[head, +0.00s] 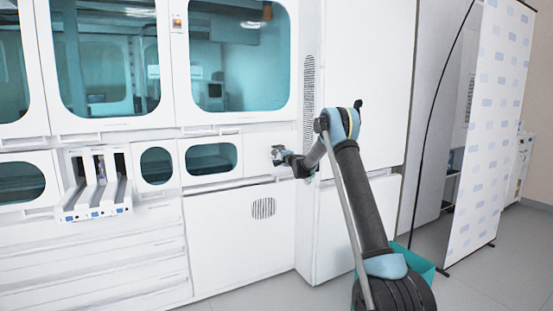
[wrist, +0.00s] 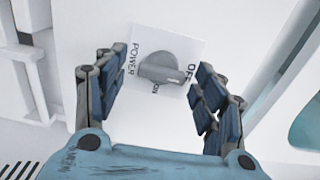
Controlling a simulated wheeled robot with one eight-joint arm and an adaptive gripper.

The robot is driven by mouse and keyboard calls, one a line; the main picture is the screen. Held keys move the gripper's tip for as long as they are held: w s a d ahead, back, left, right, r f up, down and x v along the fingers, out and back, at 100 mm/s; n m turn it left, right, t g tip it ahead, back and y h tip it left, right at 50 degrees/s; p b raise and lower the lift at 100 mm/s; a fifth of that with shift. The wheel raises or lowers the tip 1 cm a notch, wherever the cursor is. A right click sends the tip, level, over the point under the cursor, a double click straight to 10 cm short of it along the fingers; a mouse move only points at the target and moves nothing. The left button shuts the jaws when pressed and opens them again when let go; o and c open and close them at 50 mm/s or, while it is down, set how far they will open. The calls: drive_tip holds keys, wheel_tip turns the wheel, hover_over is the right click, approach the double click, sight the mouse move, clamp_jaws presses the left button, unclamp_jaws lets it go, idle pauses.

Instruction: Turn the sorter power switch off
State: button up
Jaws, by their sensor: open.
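The sorter power switch is a grey rotary knob (wrist: 160,68) on a white square plate (wrist: 143,38) in the wrist view. The plate reads POWER on the left, OFF on the right and ON below, partly covered by the knob. The knob's raised bar lies roughly crosswise in the picture. My gripper (wrist: 162,62) is open, with one finger on each side of the knob and gaps between. In the head view my gripper (head: 279,155) is at the front of the white machine, and the switch cannot be made out there.
The white sorter cabinet (head: 235,225) has large teal windows (head: 238,65) above. A tube rack with slots (head: 97,190) sticks out at the left. A patterned folding screen (head: 490,130) stands at the right. Grey floor shows at lower right.

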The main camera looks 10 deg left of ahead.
drive_tip(key=v, duration=1.1)
drive_tip(key=shift+d+f, duration=0.1)
drive_tip(key=shift+s, duration=0.1)
drive_tip(key=s+d+r+n+g, duration=0.2)
drive_tip(key=s+r+n, duration=0.1)
drive_tip(key=s, duration=0.4)
drive_tip(key=s+d+r+n+g, duration=0.1)
drive_tip(key=s+r+n, duration=0.1)
drive_tip(key=s+r, duration=0.35)
drive_tip(key=s+d+f+n+g+h, duration=0.1)
drive_tip(key=s+d+f+n+g, duration=0.15)
drive_tip(key=s, duration=0.75)
drive_tip(key=s+d+f+n+g, duration=0.1)
drive_tip(key=s+d, duration=0.2)
drive_tip(key=s, duration=0.7)
drive_tip(key=s+d+f+n+g+h, duration=0.1)
drive_tip(key=s+d+f, duration=0.5)
drive_tip(key=s, duration=0.7)
drive_tip(key=s+d+f+g+h, duration=0.3)
drive_tip(key=s+d+f+h, duration=0.2)
drive_tip(key=s, duration=0.9)
drive_tip(key=s+d+f+n+g+h, duration=0.1)
drive_tip(key=s+d+f+g+h, duration=0.1)
drive_tip(key=s+d+f, duration=0.7)
drive_tip(key=s+d+h, duration=0.1)
drive_tip(key=s, duration=0.3)
drive_tip(key=shift+s+n, duration=0.3)
drive_tip(key=shift+n, duration=0.05)
